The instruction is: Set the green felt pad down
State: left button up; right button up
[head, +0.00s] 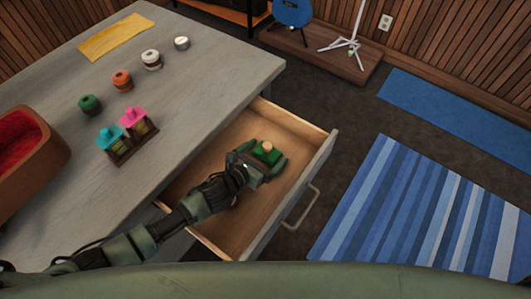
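The green felt pad (261,157) shows as a small bright green piece with a tan top, between the fingers of my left gripper (264,162). My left gripper looks shut on it. Gripper and pad are over the open wooden drawer (228,229). Whether the pad touches the drawer floor, I cannot tell. My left forearm hides part of the drawer. My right gripper is not in view.
The grey table (205,85) carries several small round containers, a holder with a teal and a pink top (133,117), a yellow cloth (114,37) and a red-lined case (22,150). The drawer handle (301,207) sticks out over the floor. A striped blue rug (415,210) lies right.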

pick_arm(q)
jog(key=shift+r, duration=0.25)
jog(key=p+v, duration=0.1)
jog(key=v, duration=1)
jog(key=shift+s+a+f, duration=0.1)
jog(key=shift+a+f, duration=0.05)
jog(key=shift+s+a+r, duration=0.2)
jog(key=shift+s, duration=0.05)
jog(key=shift+r, duration=0.1)
dwell(0.4)
